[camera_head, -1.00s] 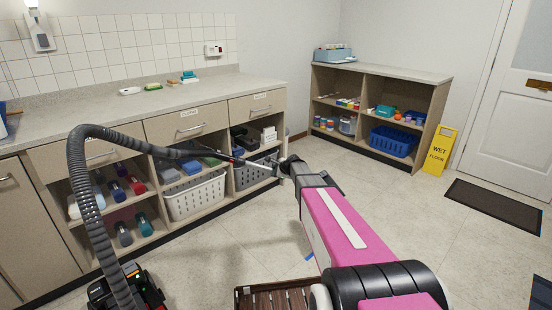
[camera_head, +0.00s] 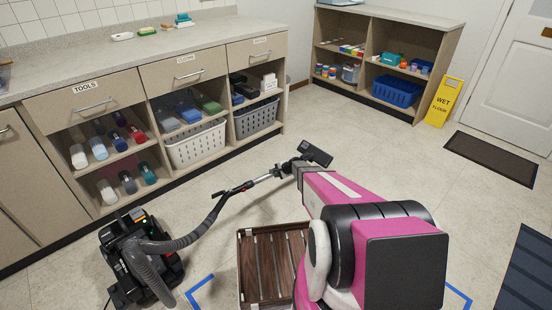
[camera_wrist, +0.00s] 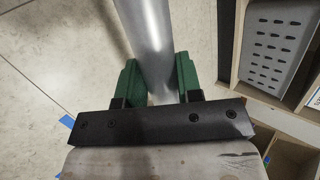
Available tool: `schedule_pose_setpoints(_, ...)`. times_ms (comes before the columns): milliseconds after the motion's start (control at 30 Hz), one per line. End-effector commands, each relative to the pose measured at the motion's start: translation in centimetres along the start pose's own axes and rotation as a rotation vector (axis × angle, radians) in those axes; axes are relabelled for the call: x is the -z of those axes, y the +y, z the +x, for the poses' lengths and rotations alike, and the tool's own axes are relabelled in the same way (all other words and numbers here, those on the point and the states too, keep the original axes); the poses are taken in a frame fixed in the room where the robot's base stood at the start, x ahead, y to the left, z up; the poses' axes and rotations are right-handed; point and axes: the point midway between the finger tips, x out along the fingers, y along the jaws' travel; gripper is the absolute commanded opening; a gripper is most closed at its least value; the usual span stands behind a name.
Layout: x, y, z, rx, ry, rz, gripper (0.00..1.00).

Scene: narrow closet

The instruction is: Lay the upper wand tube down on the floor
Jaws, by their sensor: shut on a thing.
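The upper wand tube (camera_wrist: 146,35) is a silver metal cylinder, gripped between the two green fingers of my gripper (camera_wrist: 158,78) in the wrist view. In the head view the tube (camera_head: 262,179) is low over the floor, sloping slightly, in front of the shelves. Its black handle (camera_head: 230,191) joins the grey corrugated hose (camera_head: 205,228), which runs to the black vacuum (camera_head: 140,255) on the floor at left. My arm partly hides the tube's far end. I cannot tell whether the tube touches the floor.
Shelving with a white basket (camera_head: 197,145) and grey basket (camera_head: 257,119) lines the left. A brown slatted tray (camera_head: 272,262) is near my base. A yellow wet-floor sign (camera_head: 444,101) and dark mat (camera_head: 492,158) are at right. Floor between is clear.

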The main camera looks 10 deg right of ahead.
Motion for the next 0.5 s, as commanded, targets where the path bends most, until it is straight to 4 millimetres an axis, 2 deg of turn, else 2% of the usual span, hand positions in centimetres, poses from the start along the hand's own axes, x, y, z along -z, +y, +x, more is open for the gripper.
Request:
schedule_pose_setpoints(33, 0.1, 1.4, 0.9, -0.004, -0.005, -0.018, 0.00)
schedule_pose_setpoints(200, -0.1, 5.0, 2.8, -0.013, -0.017, -0.077, 0.00)
schedule_pose_setpoints(333, -0.3, 6.5, 3.5, -0.016, -0.022, -0.102, 0.00)
schedule_pose_setpoints(500, -0.3, 7.3, 3.9, -0.017, -0.024, -0.114, 0.00)
